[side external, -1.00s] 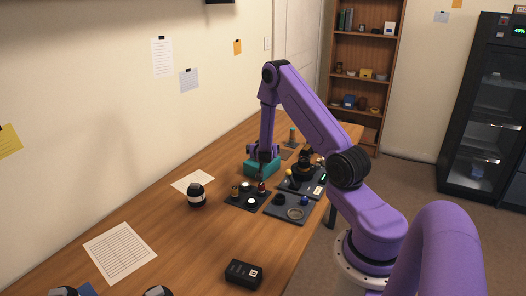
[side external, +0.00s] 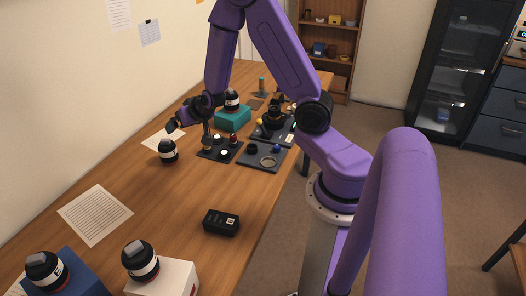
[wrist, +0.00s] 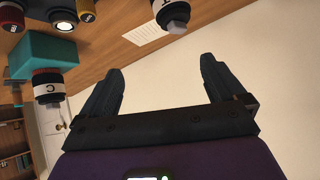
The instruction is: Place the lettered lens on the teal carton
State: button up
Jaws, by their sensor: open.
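The teal carton (side external: 233,119) stands on the table, towards its far end. A black lens with a white band (side external: 232,97) rests upright on the carton. In the wrist view the carton (wrist: 50,50) appears upside down, and the lens on it (wrist: 48,87) shows a letter like C on its band. My gripper (side external: 172,126) is left of the carton, apart from it and pointing left. In the wrist view my gripper's fingers (wrist: 160,69) are spread, with nothing between them.
Another banded lens (side external: 168,151) stands on the table below my gripper. Dark trays with small parts (side external: 262,158) lie right of it. A black box (side external: 221,222) lies nearer. Lenses also stand on a blue box (side external: 80,275) and a white box (side external: 178,278) in front.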

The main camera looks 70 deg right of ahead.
jog(key=s+a+r+n+g+y, duration=0.25)
jog(key=s+a+n, duration=0.25)
jog(key=s+a, duration=0.4)
jog(key=s+a+r+n+g+y, duration=0.2)
jog(key=s+a+n+g+y, duration=0.25)
jog(key=a, duration=0.65)
jog(key=s+d+r+n+g+h, duration=0.1)
jog(key=s+n, duration=0.3)
jog(key=s, duration=0.5)
jog(key=s+d+r+n+g+h, duration=0.1)
jog(key=s+n, duration=0.4)
jog(key=s, duration=0.5)
notch_tip(320, 180, up, 3)
jog(key=shift+d+f+h, duration=0.15)
jog(key=shift+d+h, duration=0.5)
jog(key=shift+h, duration=0.15)
